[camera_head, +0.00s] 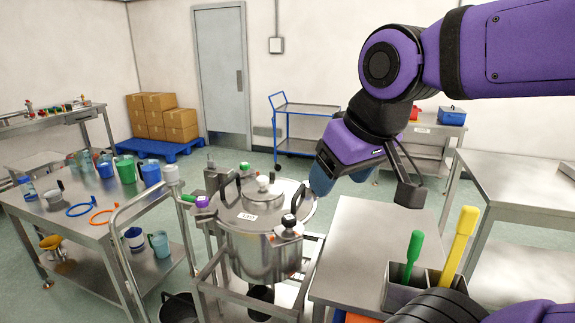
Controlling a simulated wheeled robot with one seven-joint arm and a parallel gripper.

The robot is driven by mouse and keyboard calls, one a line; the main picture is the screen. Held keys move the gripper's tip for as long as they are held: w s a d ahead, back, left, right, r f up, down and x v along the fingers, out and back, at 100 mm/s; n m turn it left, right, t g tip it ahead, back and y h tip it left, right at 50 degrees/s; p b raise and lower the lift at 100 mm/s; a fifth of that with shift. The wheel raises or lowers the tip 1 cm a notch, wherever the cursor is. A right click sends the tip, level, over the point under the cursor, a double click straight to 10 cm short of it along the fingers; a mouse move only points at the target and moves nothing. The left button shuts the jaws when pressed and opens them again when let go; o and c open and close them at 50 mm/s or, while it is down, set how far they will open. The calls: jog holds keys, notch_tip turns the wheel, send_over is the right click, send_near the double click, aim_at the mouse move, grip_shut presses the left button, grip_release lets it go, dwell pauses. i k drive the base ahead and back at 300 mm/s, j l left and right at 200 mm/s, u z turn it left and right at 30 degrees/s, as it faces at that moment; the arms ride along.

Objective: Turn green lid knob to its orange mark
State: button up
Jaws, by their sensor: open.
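A steel vessel (262,250) with a round steel lid (238,214) stands left of centre in the head view. A pale knob (263,184) sits on top of the lid, and dark clamps ring the rim. A small green part (187,197) shows at the left of the rim, beside a purple knob (202,202); I cannot tell if it is the green lid knob. No orange mark can be made out on the lid. My gripper (385,182) is open, in the air to the right of the vessel and apart from it. Its fingers are only partly visible.
A steel table (365,237) with a holder (410,290) of green- and yellow-handled tools stands right of the vessel. A bent steel rail (118,243) rises at its left. A bench (100,220) with cups and orange and blue rings is further left.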

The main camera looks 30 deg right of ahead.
aim_at(245, 169)
jog(key=z, duration=0.35)
jog(key=i+j, duration=0.25)
jog(key=j, duration=0.2)
jog(key=i+j+u, duration=0.15)
jog(key=j, duration=0.3)
jog(key=i+j, duration=0.35)
jog(key=i+j+u, duration=0.15)
jog(key=j, duration=0.35)
jog(key=i, duration=0.1)
